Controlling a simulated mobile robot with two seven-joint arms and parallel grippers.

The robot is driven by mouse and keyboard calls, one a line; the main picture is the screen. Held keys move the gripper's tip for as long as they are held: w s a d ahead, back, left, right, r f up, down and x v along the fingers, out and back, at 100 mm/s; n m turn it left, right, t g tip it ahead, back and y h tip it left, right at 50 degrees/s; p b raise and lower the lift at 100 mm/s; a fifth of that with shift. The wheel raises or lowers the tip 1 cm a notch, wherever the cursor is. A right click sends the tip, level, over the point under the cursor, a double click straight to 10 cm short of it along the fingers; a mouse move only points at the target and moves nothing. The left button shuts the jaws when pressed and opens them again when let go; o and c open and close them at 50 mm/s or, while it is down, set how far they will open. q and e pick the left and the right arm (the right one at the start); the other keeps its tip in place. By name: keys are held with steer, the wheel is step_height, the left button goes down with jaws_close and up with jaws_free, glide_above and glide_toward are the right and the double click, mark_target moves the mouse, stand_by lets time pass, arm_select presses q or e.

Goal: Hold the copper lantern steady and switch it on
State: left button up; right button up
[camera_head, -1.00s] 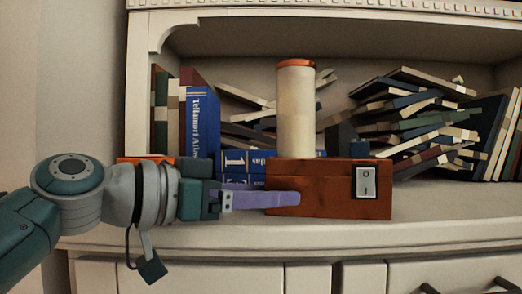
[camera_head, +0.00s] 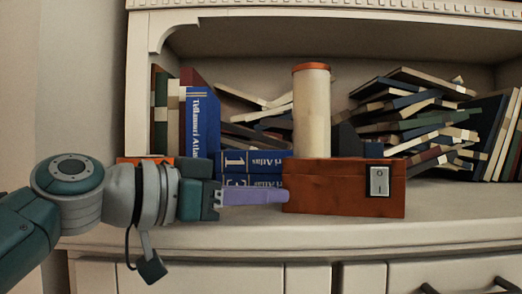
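The copper lantern (camera_head: 335,189) is a reddish-brown box base with a tall cream cylinder (camera_head: 312,112) topped by an orange rim. It stands upright on the cabinet shelf. A grey rocker switch (camera_head: 379,181) with O and I marks is on the right of its front face. My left gripper (camera_head: 286,197) reaches in from the left. Its purple finger ends at the left edge of the base, slightly overlapping it in the picture; whether it touches is unclear. Only one finger shows clearly, so its opening cannot be judged. My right gripper is not in view.
Blue atlas books (camera_head: 253,161) lie behind the lantern, and upright books (camera_head: 200,122) stand at the left. A pile of tumbled books (camera_head: 420,118) fills the right of the shelf. The shelf front (camera_head: 450,207) right of the lantern is clear.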

arm_select(q)
steer(key=o, duration=1.3)
